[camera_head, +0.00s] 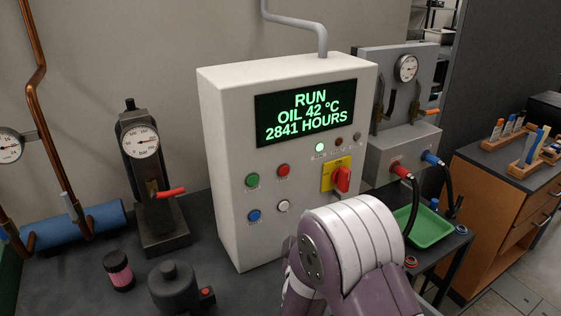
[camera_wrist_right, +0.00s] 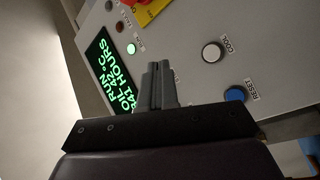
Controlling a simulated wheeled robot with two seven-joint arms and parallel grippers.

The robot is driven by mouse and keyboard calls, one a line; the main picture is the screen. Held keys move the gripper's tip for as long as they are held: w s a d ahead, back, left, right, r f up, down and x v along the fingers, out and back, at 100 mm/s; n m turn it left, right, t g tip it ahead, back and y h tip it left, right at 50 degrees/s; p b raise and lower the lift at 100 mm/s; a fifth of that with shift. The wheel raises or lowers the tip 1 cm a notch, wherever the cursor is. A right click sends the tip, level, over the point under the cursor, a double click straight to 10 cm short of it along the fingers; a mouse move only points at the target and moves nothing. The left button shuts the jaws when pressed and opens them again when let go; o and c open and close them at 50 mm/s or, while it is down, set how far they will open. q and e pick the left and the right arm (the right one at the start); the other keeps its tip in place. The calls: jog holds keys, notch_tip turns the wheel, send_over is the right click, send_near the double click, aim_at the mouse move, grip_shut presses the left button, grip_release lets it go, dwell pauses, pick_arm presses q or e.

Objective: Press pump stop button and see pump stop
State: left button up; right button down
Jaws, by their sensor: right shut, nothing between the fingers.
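The white control cabinet (camera_head: 225,150) stands on the bench in the head view. Its screen (camera_head: 306,111) reads RUN, OIL 42 °C, 2841 HOURS, and a green lamp (camera_head: 320,147) below it is lit. On its front are a red button (camera_head: 283,171), a green button (camera_head: 252,180), a blue button (camera_head: 254,216) and a white button (camera_head: 284,206). In the right wrist view my right gripper (camera_wrist_right: 158,70) is shut and empty, pointing at the panel and apart from it. Its fingers cover the red button there. My left gripper is not in view.
A red rotary switch (camera_head: 342,180) on a yellow plate sits right of the buttons. A gauge stand (camera_head: 140,150) with a red lever is left of the cabinet. A green tray (camera_head: 426,228) and hoses are to its right. My right arm fills the lower middle.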

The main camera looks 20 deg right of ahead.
aim_at(284, 171)
jog(key=shift+s+r+n+t+h, duration=0.75)
jog(key=shift+r+h, duration=0.85)
jog(key=shift+r, duration=1.15)
jog(key=shift+w+a+b, duration=0.2)
jog(key=shift+w+b, duration=0.25)
jog(key=shift+w, duration=3.85)
jog(key=shift+w, duration=0.4)
jog(key=shift+w+a+r, duration=0.1)
jog(key=shift+w, duration=0.25)
jog(key=shift+s, duration=0.8)
